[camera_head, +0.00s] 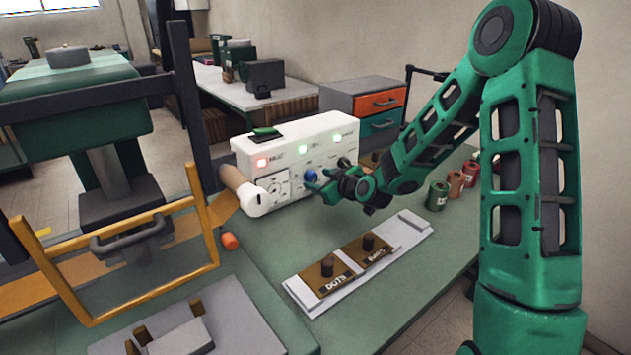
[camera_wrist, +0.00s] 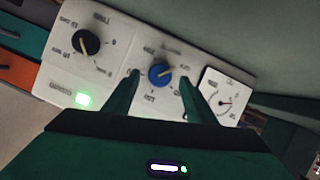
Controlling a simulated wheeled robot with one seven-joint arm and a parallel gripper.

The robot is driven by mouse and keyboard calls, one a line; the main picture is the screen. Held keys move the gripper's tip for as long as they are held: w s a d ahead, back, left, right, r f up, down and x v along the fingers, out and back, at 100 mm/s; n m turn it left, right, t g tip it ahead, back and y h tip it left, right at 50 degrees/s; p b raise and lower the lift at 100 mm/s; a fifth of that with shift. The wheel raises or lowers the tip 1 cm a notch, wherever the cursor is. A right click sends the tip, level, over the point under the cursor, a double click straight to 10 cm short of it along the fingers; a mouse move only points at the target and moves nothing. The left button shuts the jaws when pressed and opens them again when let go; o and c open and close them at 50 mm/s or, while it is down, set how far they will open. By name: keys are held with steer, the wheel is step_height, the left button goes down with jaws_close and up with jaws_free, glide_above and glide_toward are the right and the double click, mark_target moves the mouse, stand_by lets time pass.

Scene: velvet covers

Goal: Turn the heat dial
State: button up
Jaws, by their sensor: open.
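A white control box (camera_head: 288,150) stands on the green bench with lit indicators on its face. In the wrist view its panel (camera_wrist: 128,45) carries a blue dial (camera_wrist: 160,74) in the middle, a black dial (camera_wrist: 86,42) to the left and a round gauge (camera_wrist: 222,103) to the right. I cannot read which dial is marked heat. My gripper (camera_head: 314,183) is in front of the box face, at the blue dial (camera_head: 310,175). In the wrist view my gripper (camera_wrist: 158,88) is open, with one finger on each side of the blue dial. I cannot tell whether they touch it.
A white rack with brown plates (camera_head: 330,275) lies on the bench in front of the box. Several small cans (camera_head: 437,195) stand to the right.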

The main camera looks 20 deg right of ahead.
mark_target(313, 178)
steer(key=shift+x, duration=1.55)
steer(key=c, duration=1)
steer(key=shift+c, duration=0.2)
steer(key=shift+d, duration=0.15)
